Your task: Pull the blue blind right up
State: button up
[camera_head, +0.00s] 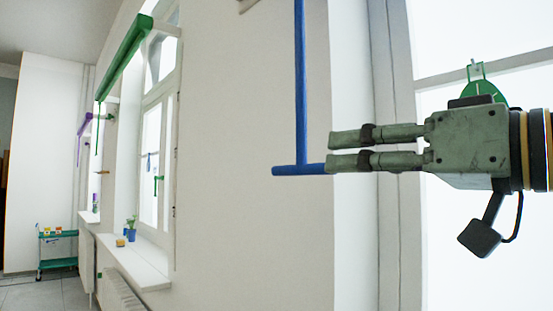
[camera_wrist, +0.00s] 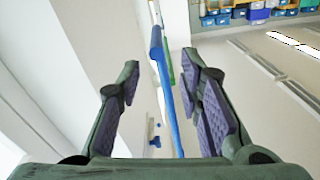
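A blue vertical rod (camera_head: 301,80) hangs in front of the wall and ends in a short blue crossbar (camera_head: 290,170), like an upside-down T. The blue blind itself is out of the head view. My gripper (camera_head: 330,153) comes from the right, its fingertips at the crossbar's right part, which the lower finger partly hides.
A bright window with a pale frame (camera_head: 395,150) is behind my gripper, with a green piece (camera_head: 482,85) near it. At left are a green blind (camera_head: 125,52), a purple blind (camera_head: 85,122), a sill (camera_head: 135,262) with small pots, and a green trolley (camera_head: 57,250).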

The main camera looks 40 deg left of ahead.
aim_at(306, 169)
jog(key=a+p, duration=0.1)
jog(key=a, duration=0.2)
jog(key=a+p, duration=0.1)
jog(key=a, duration=0.3)
jog(key=w+a+f+p, duration=0.1)
jog(key=a, duration=0.2)
jog(key=shift+a, duration=0.25)
jog(key=shift+c, duration=0.4)
grip_shut()
